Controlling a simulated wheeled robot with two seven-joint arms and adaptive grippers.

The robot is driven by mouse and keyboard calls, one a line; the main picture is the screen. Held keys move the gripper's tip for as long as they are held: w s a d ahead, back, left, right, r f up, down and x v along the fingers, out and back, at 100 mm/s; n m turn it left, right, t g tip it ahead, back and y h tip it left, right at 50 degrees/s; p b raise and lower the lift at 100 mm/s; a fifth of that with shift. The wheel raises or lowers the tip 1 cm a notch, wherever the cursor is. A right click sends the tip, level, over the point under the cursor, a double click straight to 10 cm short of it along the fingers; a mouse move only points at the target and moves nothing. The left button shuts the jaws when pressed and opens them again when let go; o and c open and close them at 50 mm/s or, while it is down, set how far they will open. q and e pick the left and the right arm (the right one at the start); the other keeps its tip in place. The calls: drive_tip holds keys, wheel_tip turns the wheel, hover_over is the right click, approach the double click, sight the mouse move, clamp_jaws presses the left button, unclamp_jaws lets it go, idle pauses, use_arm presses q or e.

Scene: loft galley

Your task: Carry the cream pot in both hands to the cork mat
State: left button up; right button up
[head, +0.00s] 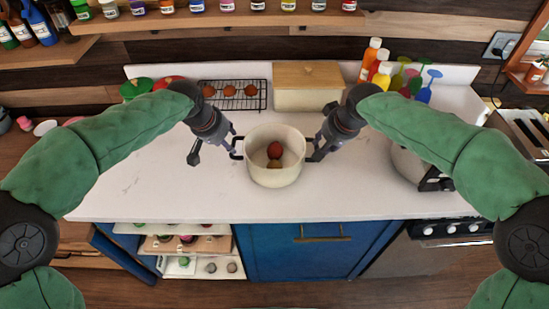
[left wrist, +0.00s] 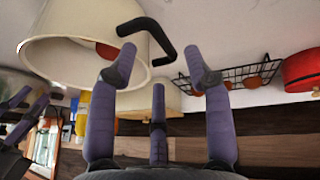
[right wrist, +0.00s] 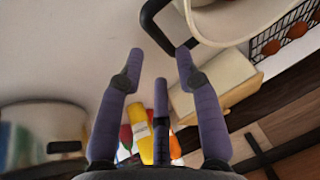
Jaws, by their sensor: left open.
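The cream pot (head: 262,172) stands upright on the white counter, with a dark red round thing (head: 274,149) and a smaller brownish one inside. It has a black handle on each side. My left gripper (head: 232,143) is open at the left handle (left wrist: 150,38), which shows just ahead of and between its spread fingers (left wrist: 160,70). My right gripper (head: 318,143) is open by the right handle (right wrist: 155,22), which lies just beyond its fingertips (right wrist: 158,65). Neither gripper is closed on a handle. I cannot make out a cork mat in any view.
Behind the pot stand a cream box with a wooden lid (head: 308,99) and a wire rack (head: 253,101) with brown round items. Bottles (head: 381,76) and coloured glasses stand back right. A metal appliance (head: 412,168) is at right. Counter left of the pot is largely clear.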

sight(234, 147)
use_arm(q)
drive_tip(key=x, duration=0.6)
drive_tip(key=shift+w+d+f, duration=0.1)
drive_tip(key=shift+w+f, duration=0.1)
drive_tip(key=shift+f, duration=0.15)
use_arm(e)
drive_tip(key=x, duration=0.7)
use_arm(q)
drive_tip(key=c, duration=0.7)
use_arm(e)
clamp_jaws()
use_arm(q)
clamp_jaws()
use_arm(e)
drive_tip(key=shift+r, duration=0.1)
